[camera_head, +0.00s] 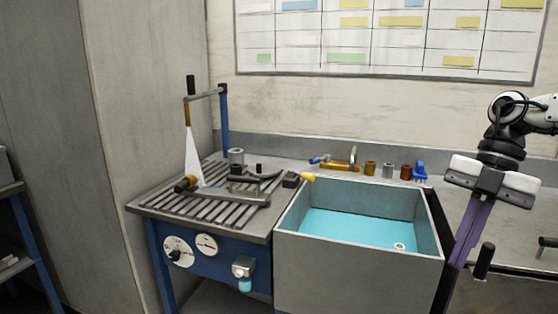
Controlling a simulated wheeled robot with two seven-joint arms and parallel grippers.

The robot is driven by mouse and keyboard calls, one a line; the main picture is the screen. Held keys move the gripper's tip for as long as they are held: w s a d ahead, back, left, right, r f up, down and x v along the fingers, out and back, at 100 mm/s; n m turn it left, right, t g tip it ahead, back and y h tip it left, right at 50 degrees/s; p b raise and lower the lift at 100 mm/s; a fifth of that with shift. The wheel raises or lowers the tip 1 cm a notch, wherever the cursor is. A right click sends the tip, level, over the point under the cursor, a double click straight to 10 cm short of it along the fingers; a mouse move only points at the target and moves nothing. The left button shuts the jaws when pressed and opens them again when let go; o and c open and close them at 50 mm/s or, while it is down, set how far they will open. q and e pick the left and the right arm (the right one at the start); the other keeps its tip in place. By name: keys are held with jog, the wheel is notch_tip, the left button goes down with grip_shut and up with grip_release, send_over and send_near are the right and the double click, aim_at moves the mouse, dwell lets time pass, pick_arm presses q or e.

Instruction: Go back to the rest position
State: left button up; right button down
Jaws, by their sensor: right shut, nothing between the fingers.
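My right gripper (464,247) hangs at the right of the head view, to the right of the sink. Its wrist is black and white, and its long purple fingers point down and are shut with nothing between them. A dark grey curved metal piece (262,183) lies on the slatted top of the workbench (150,202), well to the left of the gripper. My left gripper is not in view.
A grey sink (350,270) with blue water stands between the slatted bench and my right arm. Small brass, grey and brown parts and a blue item (420,171) line the ledge behind it. A blue post (224,120) rises at the bench's back. A grey counter (520,215) lies at the right.

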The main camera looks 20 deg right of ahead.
jog(key=w+a+f+m+t+y, duration=0.2)
jog(key=w+a+f+m+t, duration=0.15)
jog(key=f, duration=0.45)
jog(key=w+a+f+m+t+y, duration=0.1)
jog(key=w+a+f+m+t, duration=0.15)
jog(key=f+t, duration=0.45)
jog(key=w+a+f+m+t+y, duration=0.2)
jog(key=a+f, duration=0.2)
jog(key=f, duration=0.6)
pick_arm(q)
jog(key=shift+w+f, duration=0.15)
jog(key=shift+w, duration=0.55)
pick_arm(e)
jog(key=s+a+f+m+g+h, duration=0.1)
jog(key=s+a+f+m+h, duration=0.2)
jog(key=s+a+f+m, duration=0.3)
jog(key=s+a+f+m+g+h, duration=0.2)
jog(key=s+a+f+m+h, duration=0.2)
jog(key=s+a+f+m, duration=0.3)
jog(key=s+a+f, duration=0.1)
jog(key=a+f, duration=0.3)
jog(key=f, duration=0.2)
jog(key=shift+s+f, duration=0.25)
jog(key=shift+f, duration=0.15)
